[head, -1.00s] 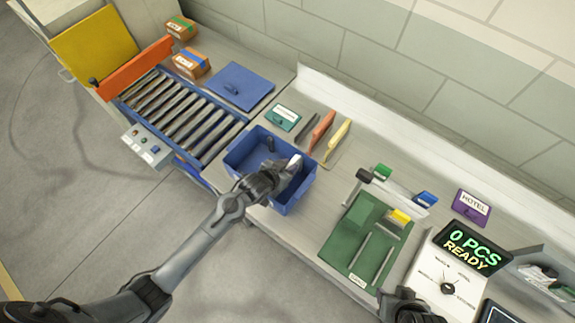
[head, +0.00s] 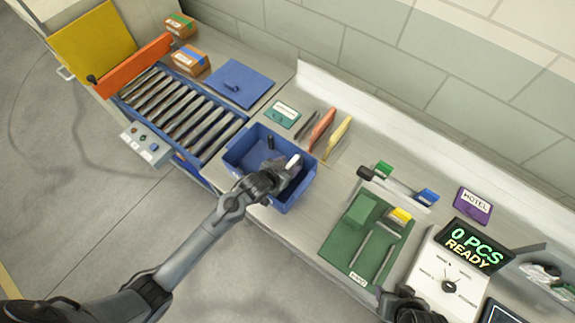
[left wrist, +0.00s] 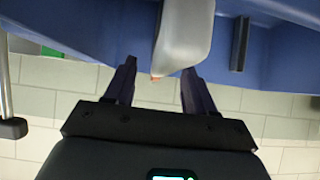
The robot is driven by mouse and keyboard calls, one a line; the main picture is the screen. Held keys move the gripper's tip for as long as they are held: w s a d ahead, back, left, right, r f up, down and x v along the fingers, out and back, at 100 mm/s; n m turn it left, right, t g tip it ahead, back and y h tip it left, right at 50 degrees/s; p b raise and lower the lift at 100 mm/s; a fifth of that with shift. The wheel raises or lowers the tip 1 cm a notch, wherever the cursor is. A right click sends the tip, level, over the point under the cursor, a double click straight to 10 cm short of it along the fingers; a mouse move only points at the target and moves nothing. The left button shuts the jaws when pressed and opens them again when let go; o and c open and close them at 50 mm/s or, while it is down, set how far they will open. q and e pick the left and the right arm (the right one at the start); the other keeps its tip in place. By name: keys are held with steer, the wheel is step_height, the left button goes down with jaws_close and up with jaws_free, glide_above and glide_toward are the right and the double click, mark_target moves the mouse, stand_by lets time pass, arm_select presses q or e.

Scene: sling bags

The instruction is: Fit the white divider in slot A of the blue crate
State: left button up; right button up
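The blue crate (head: 243,152) stands on the bench in front of the roller conveyor. The white divider (head: 293,161) shows at the crate's right side, mostly hidden behind my left gripper (head: 287,178), which is over the crate. In the left wrist view the divider (left wrist: 185,35) hangs into the picture near the fingertips. The fingers of my left gripper (left wrist: 158,72) are spread, with a gap beside the divider; no firm grip on it shows. Slot A and the divider's seating are hidden. My right gripper (head: 415,308) is at the bottom edge, its fingers unclear.
Orange (head: 322,129) and yellow (head: 338,137) dividers stand just behind the crate. A teal label card (head: 282,114) and blue lid (head: 240,83) lie nearby. A green fixture (head: 350,250) and scale (head: 440,285) are to the right. Bare bench lies between crate and fixture.

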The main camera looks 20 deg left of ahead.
arm_select(q)
steer(key=shift+s, duration=0.1)
steer(key=v, duration=1)
steer(key=shift+s+r, duration=0.2)
steer(key=shift+r, duration=0.1)
steer(key=s+a+r+g+y+p, duration=0.1)
steer(key=s+a+r+g+p, duration=0.1)
steer(key=s, duration=0.7)
steer(key=s+a+r+n+g+y+p, duration=0.1)
steer(key=s+a+r+g+p, duration=0.1)
steer(key=s+r+g+p, duration=0.2)
steer(key=shift+s+r+g+y+p, duration=0.3)
steer(key=shift+s+r+p, duration=0.8)
steer(key=shift+s+r, duration=1.6)
